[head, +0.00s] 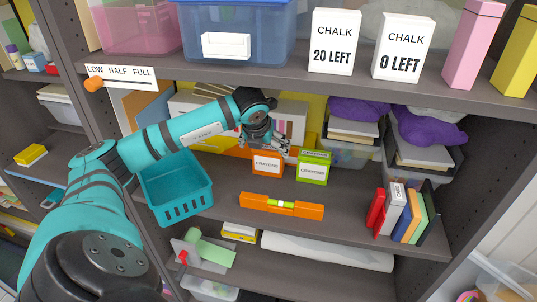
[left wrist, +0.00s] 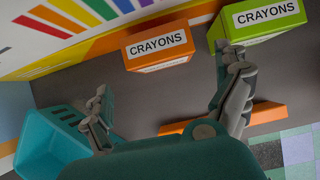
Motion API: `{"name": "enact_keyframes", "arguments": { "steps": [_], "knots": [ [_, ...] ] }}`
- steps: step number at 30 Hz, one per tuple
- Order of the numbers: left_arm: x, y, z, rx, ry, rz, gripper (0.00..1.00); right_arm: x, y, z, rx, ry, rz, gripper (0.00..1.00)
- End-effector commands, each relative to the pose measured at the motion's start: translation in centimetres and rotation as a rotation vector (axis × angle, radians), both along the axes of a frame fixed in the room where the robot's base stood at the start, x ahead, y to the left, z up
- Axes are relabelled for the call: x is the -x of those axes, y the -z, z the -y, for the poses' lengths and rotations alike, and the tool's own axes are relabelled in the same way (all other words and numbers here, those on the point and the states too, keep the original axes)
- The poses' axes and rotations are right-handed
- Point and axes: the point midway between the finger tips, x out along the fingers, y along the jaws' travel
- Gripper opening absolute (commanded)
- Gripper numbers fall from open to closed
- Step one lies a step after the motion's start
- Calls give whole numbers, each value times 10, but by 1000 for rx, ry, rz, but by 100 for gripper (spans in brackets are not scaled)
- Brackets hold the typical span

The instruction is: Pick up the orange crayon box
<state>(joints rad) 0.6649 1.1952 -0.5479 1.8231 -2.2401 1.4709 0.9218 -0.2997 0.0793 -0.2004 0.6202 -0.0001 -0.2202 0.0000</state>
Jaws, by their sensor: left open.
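The orange crayon box (head: 267,162) stands on the middle shelf, just left of a green crayon box (head: 313,167). In the left wrist view the orange box (left wrist: 157,47) is ahead of my fingers, near the gap between them, and the green box (left wrist: 262,20) is beyond the right finger. My left gripper (head: 266,144) is open and empty, above and behind the orange box in the head view. In the left wrist view its two fingers (left wrist: 170,95) are spread wide, apart from the orange box. My right gripper is not in view.
A teal basket (head: 177,192) stands left of the boxes. An orange level (head: 281,206) lies at the shelf's front. Books (head: 399,212) stand at the right. The upper shelf (head: 270,72) holds bins and chalk boxes (head: 334,41) above my arm.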

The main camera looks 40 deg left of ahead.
Motion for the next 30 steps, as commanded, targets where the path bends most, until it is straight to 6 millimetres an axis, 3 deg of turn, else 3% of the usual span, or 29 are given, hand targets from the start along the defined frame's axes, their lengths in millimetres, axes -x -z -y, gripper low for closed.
{"name": "enact_keyframes", "arguments": {
  "steps": [8, 18, 26, 30],
  "knots": [
    [-20, -2, -10, 2, 0, 1, 100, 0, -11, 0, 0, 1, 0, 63],
    [-40, 40, -21, 1, 1, -2, 100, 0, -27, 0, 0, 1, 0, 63],
    [-41, 45, -22, -1, 2, 0, 100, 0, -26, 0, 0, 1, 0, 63],
    [-41, 44, -22, 0, 2, 0, 84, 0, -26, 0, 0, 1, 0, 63]
  ]
}}
